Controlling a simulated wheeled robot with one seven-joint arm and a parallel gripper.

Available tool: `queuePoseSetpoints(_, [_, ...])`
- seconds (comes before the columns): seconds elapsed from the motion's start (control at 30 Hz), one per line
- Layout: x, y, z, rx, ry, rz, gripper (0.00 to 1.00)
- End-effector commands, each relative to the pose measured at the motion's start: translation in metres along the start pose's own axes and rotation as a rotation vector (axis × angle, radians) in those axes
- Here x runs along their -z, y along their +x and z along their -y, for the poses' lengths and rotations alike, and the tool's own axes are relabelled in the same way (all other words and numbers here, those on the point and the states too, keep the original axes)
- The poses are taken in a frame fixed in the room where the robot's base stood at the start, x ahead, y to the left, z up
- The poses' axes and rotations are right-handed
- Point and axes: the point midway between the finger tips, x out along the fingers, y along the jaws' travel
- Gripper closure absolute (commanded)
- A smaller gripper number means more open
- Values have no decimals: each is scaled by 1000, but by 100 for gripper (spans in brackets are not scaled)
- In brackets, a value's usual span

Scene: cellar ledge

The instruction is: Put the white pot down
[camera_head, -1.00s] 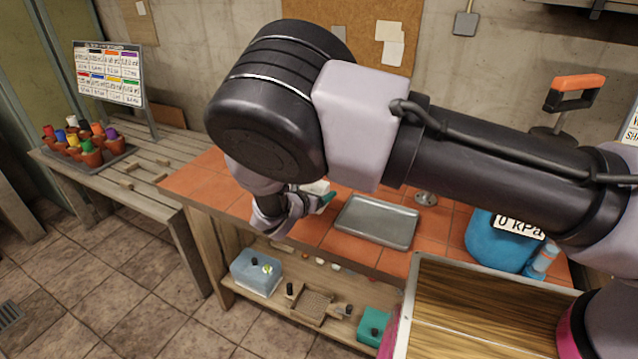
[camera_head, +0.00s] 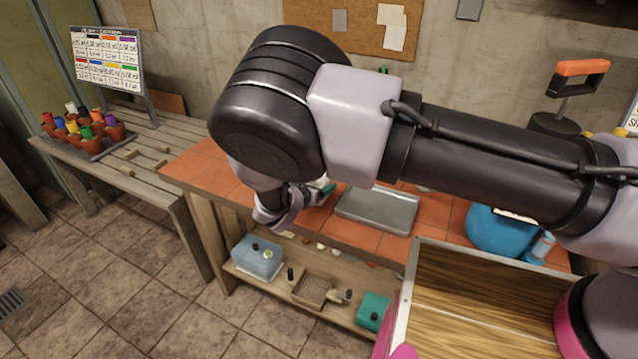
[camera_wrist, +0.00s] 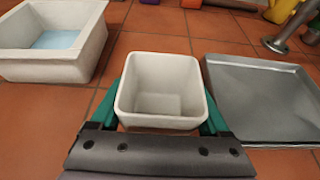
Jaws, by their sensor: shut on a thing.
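The white pot (camera_wrist: 160,92) is a small, square, empty tub, upright in the middle of the wrist view. My gripper (camera_wrist: 163,112) has its green fingers on the pot's left and right sides and is shut on it. The pot is over the red tiled bench top (camera_wrist: 155,22), close to it; I cannot tell whether its base touches. In the head view my gripper (camera_head: 327,190) is by the bench's front edge, left of the grey metal tray, and mostly hidden by my arm. Only a sliver of the pot shows there.
The grey tray (camera_wrist: 262,98) lies close to the pot's right. A larger white basin (camera_wrist: 75,65) with a light blue bottom stands at the left. Bare tiles lie between them. A blue round vessel (camera_head: 497,232) stands farther right; potted colored items (camera_head: 85,135) stand on the left bench.

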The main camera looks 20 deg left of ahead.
Motion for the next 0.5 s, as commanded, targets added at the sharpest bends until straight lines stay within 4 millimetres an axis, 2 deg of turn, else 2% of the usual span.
queuePoseSetpoints(0.37, [7,3,0,0,1,0,91])
queuePoseSetpoints(0.4, [7,3,0,0,1,0,9])
queuePoseSetpoints(0.43, [7,3,0,0,1,0,0])
queuePoseSetpoints(0.5, [7,3,0,0,1,0,0])
